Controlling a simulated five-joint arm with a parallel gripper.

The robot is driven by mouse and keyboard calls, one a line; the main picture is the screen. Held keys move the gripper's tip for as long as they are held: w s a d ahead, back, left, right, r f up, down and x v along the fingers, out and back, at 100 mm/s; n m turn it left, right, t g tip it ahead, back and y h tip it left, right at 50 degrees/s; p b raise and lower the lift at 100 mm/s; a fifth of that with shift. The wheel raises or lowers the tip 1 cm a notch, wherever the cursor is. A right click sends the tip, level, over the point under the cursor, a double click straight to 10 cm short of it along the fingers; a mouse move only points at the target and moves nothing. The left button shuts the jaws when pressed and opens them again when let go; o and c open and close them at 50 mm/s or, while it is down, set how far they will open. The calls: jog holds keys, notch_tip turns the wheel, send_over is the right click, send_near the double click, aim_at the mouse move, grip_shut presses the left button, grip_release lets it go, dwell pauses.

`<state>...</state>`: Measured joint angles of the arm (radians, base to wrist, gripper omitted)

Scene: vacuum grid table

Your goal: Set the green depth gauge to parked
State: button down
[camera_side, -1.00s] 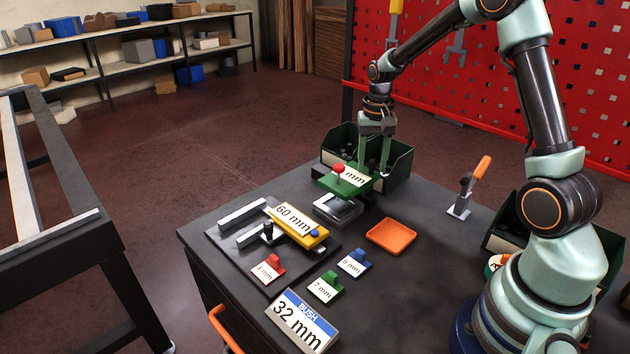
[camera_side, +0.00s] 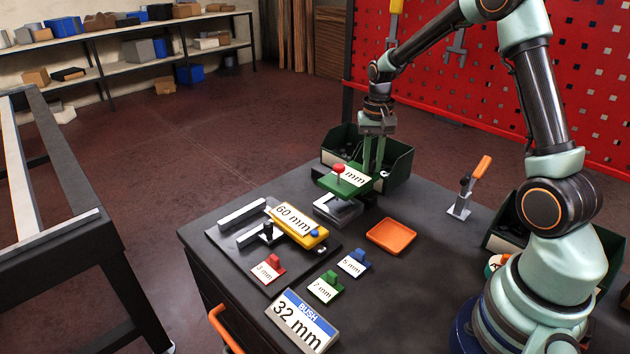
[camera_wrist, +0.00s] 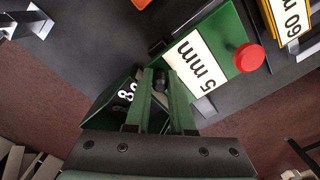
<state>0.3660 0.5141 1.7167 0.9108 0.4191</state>
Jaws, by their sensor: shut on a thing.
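The green depth gauge (camera_side: 345,180) is a flat green block with a red knob and a white label ending in "mm". It stands over a grey stepped block (camera_side: 337,210). In the wrist view the gauge (camera_wrist: 234,36) shows "5 mm", with its red knob at the right. My gripper (camera_side: 373,168) points down at the gauge's back right end. In the wrist view my gripper (camera_wrist: 160,78) has its fingers close together on a small dark part at the gauge's end. The fingers partly hide that part.
An open green bin (camera_side: 398,165) stands right behind my gripper. An orange tray (camera_side: 391,236) lies in front. A yellow "60 mm" gauge (camera_side: 312,238), red, green and blue tags, and a "32 mm" box (camera_side: 300,322) are nearer. An orange-handled clamp (camera_side: 470,186) stands at right.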

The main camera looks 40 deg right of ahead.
dwell(0.8)
jog(key=w, duration=1.1)
jog(key=shift+w+d, duration=0.1)
jog(key=shift+w, duration=0.2)
jog(key=shift+r, duration=0.1)
jog(key=c, duration=0.8)
grip_release()
jog(key=shift+o, duration=0.2)
notch_tip(320, 180, up, 12)
jog(key=shift+s, duration=0.1)
